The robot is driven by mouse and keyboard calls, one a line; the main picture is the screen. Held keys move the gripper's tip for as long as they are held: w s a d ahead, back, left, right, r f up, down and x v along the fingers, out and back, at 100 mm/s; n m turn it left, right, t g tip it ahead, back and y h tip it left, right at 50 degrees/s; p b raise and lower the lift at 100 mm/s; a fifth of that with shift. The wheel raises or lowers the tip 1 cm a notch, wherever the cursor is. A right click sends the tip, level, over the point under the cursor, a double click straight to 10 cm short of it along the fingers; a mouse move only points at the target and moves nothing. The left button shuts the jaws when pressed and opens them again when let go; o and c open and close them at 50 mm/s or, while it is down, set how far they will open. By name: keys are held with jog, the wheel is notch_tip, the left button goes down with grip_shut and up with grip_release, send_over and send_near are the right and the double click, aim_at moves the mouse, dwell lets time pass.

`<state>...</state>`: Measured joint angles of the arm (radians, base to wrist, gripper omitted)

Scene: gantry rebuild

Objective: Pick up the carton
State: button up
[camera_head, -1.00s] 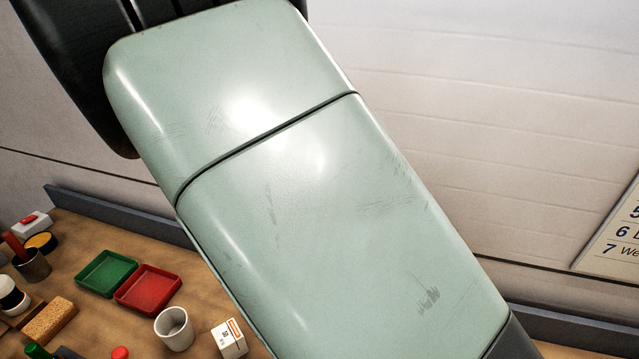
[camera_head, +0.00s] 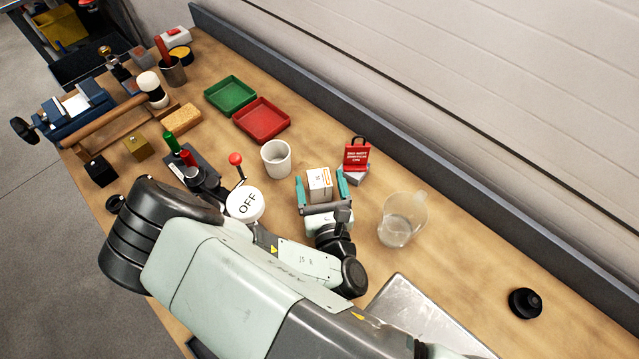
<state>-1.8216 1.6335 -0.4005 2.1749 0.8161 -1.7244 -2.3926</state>
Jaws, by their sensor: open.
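The carton (camera_head: 319,181) is a small white box with orange and dark print, standing on the wooden bench near the middle of the view. My gripper (camera_head: 321,184) is open, with one teal finger on the left of the carton and one on the right. The carton lies between or just beyond the fingers, with small gaps seeming to show at its sides. Its lower near part is close to the gripper body, and I cannot tell whether they touch.
A white cup (camera_head: 276,159) stands left of the carton. A red sign block (camera_head: 356,155) is close on its right, and a clear jug (camera_head: 402,218) is farther right. A lever switch with a round OFF plate (camera_head: 245,204) is at left. Bench at right is mostly clear.

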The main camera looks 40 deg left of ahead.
aim_at(318, 172)
jog(key=shift+x, duration=1.8)
jog(key=shift+c, duration=0.2)
jog(key=c, duration=1.1)
